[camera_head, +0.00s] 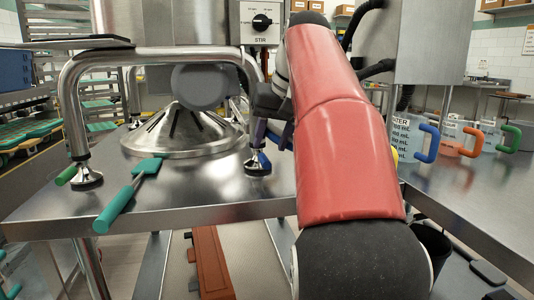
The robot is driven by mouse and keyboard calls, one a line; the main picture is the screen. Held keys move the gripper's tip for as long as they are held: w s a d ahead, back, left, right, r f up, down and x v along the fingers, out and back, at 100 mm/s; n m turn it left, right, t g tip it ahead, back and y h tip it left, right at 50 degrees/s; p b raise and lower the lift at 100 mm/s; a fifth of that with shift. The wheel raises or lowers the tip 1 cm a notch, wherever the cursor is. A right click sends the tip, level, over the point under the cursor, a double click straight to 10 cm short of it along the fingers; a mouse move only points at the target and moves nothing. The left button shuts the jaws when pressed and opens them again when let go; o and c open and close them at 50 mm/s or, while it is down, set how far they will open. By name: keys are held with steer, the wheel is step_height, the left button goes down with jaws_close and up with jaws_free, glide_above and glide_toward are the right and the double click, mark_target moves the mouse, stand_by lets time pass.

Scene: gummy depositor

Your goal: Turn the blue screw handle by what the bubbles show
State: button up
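The blue screw handle (264,160) shows as a short blue piece at the right front levelling foot (257,168) of the steel frame. My gripper (258,138) is beside that foot, just above the blue handle, with its fingers pointing down. It is small and partly hidden by my red arm, so I cannot tell whether it is open or shut, or touching the handle. A green screw handle (66,175) sticks out at the left front foot (87,178). I cannot make out any level bubbles.
A teal spatula (127,197) lies on the steel table (200,200) near its front edge. A conical steel base (185,132) stands behind. Cups with blue (427,143), orange (471,142) and green (509,138) handles stand at right. A STIR knob (262,22) is above.

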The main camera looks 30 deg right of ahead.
mark_target(265, 157)
steer(key=shift+b+x, duration=0.4)
steer(key=shift+x, duration=1.55)
jaws_close()
